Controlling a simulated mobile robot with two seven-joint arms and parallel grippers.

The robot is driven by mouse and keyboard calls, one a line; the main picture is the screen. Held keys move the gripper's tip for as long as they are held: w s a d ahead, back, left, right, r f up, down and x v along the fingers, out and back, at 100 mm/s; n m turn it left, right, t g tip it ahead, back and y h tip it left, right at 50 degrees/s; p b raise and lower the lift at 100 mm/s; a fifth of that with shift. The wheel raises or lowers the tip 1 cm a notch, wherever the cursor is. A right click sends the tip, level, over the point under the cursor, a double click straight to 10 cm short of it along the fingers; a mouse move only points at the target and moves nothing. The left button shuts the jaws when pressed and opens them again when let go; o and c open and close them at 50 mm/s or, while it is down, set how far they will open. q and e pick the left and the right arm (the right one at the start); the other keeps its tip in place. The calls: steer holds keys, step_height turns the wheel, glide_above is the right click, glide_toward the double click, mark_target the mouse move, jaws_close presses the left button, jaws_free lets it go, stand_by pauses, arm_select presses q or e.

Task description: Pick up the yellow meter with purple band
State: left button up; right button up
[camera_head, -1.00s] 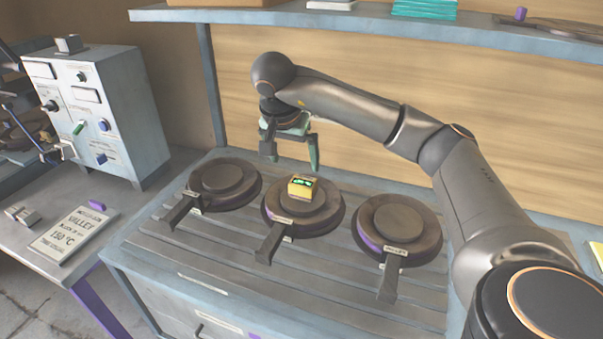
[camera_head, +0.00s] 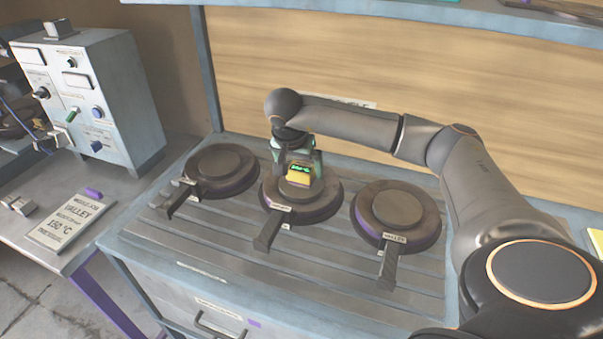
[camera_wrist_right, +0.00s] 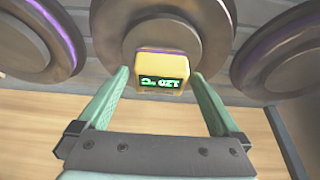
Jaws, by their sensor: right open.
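The yellow meter (camera_head: 299,173) stands on the middle round plate (camera_head: 318,205). Its dark display shows green digits. My right gripper (camera_head: 298,165) has come down at the meter from behind. In the right wrist view its two green fingers (camera_wrist_right: 159,82) are open, one on each side of the meter, with gaps visible. My left gripper is not in view.
A left plate (camera_head: 222,168) and a right plate (camera_head: 398,208) with handles flank the middle one on the grey slatted bench (camera_head: 190,245). A control box (camera_head: 100,95) and a sign reading VALLEY 150 °C (camera_head: 68,222) are at the left. A wooden panel (camera_head: 420,80) stands behind.

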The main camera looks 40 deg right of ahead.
steer(key=shift+x, duration=1.05)
steer(key=shift+r, duration=0.1)
steer(key=c, duration=1.5)
